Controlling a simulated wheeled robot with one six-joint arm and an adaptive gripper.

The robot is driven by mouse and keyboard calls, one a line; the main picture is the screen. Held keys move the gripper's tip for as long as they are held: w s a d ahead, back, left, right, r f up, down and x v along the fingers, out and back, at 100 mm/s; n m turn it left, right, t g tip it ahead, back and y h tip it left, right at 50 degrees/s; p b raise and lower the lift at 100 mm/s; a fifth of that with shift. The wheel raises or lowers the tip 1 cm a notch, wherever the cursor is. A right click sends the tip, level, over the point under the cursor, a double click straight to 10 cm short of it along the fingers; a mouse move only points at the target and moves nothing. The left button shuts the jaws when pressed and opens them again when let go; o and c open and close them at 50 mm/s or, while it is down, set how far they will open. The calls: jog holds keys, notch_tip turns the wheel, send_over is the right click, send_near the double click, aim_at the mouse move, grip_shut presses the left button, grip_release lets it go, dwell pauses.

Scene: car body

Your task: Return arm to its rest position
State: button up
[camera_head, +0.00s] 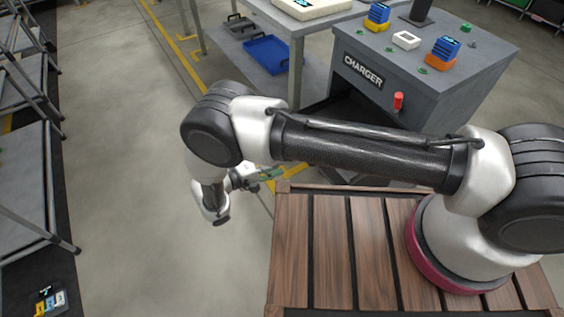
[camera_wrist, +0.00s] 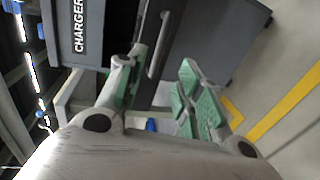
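My gripper (camera_head: 268,174) hangs at the end of the bent arm, beyond the far left edge of the wooden deck, partly hidden under the arm in the head view. In the wrist view my gripper (camera_wrist: 158,78) shows two grey fingers with green pads, spread apart with nothing between them. The arm's elbow is raised and bent, and the forearm points downward over the floor.
The charger cabinet (camera_head: 455,88) stands beyond the deck (camera_head: 330,255); it holds blue-and-orange items and a red knob (camera_head: 398,101). A grey table (camera_head: 300,22) with a blue tray (camera_head: 268,53) below stands behind. Metal racks (camera_head: 28,170) line the left. Floor between is clear.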

dwell(0.5)
jog(key=s+d+n+g, duration=0.3)
jog(key=s+d+n, duration=0.1)
jog(key=d+n, duration=0.15)
jog(key=d+r+m+g+y, duration=0.1)
jog(key=d+r+g+y, duration=0.3)
jog(key=r, duration=0.6)
jog(key=w+d+r+m+g, duration=0.15)
jog(key=d+r, duration=0.35)
jog(key=r, duration=0.5)
jog(key=d+r+m+g+y, duration=0.1)
jog(key=d+r+g+y, duration=0.3)
jog(key=r, duration=0.6)
jog(key=s+d+r+m+t+y, duration=0.2)
jog(key=s+d+r+m+t, duration=0.2)
jog(key=d+r, duration=0.6)
jog(key=s+d+r+m+t+y, duration=0.2)
jog(key=s+d+r+m, duration=0.3)
jog(key=d+r, duration=0.6)
jog(key=s+d+t, duration=0.1)
jog(key=s+d, duration=0.1)
jog(key=d, duration=0.1)
jog(key=shift+s+t+y, duration=0.2)
jog(key=shift+t+y, duration=0.1)
jog(key=shift+t, duration=0.05)
